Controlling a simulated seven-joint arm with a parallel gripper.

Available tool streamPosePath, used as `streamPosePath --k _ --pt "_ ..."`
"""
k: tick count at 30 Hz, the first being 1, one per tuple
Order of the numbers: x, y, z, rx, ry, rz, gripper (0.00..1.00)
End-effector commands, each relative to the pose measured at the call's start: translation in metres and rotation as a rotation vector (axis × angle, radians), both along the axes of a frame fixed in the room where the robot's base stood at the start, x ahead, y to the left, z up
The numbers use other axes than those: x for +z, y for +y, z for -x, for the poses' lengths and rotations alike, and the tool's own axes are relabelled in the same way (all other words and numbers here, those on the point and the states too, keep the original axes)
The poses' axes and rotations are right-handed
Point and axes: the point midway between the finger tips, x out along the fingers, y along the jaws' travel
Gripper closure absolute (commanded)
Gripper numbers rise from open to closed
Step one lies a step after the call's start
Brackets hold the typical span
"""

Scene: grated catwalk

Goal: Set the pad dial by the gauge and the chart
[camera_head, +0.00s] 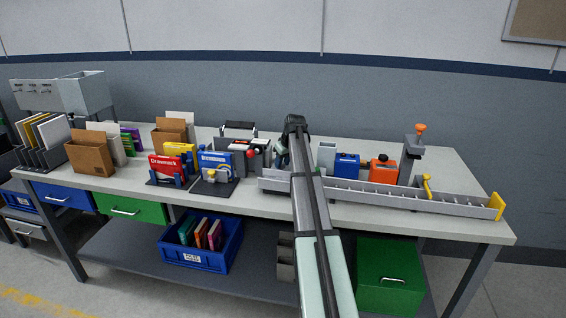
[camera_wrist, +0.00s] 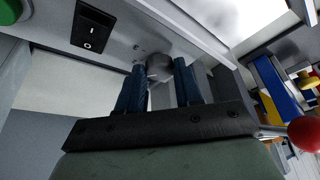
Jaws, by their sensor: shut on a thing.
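My gripper (camera_wrist: 159,72) has its two blue fingers on either side of a small round grey knob (camera_wrist: 159,64) and is shut on it. The knob sits on a pale grey panel (camera_wrist: 126,38), beside a black rocker switch (camera_wrist: 92,26). In the head view my gripper (camera_head: 282,150) is at the middle of the bench, largely hidden by my arm. The knob cannot be made out there. I cannot make out a gauge reading, a chart or dial marks in either view.
A red ball (camera_wrist: 305,133) on a lever is close to my gripper's right side in the wrist view. A green button (camera_wrist: 14,66) is at the left. On the bench, a blue box (camera_head: 347,166), an orange box (camera_head: 383,171) and a long grey channel (camera_head: 395,197) stand to the right.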

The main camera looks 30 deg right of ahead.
Motion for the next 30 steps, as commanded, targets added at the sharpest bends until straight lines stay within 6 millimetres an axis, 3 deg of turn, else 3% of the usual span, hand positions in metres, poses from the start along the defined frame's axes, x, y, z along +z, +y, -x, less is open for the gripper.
streamPosePath --k 12,13,18,21,30 --pt "0.0005 0.0 -0.0007 -0.009 -0.001 0.0 0.96" --pt "0.0005 0.0 -0.0007 -0.009 -0.001 0.0 0.64" --pt "0.0003 0.0001 -0.0005 -0.008 -0.001 0.0 0.48" --pt "0.0003 0.0 -0.0004 -0.008 0.0 0.0 0.4" --pt "0.0028 0.0 0.0009 -0.008 0.0 0.001 0.4"
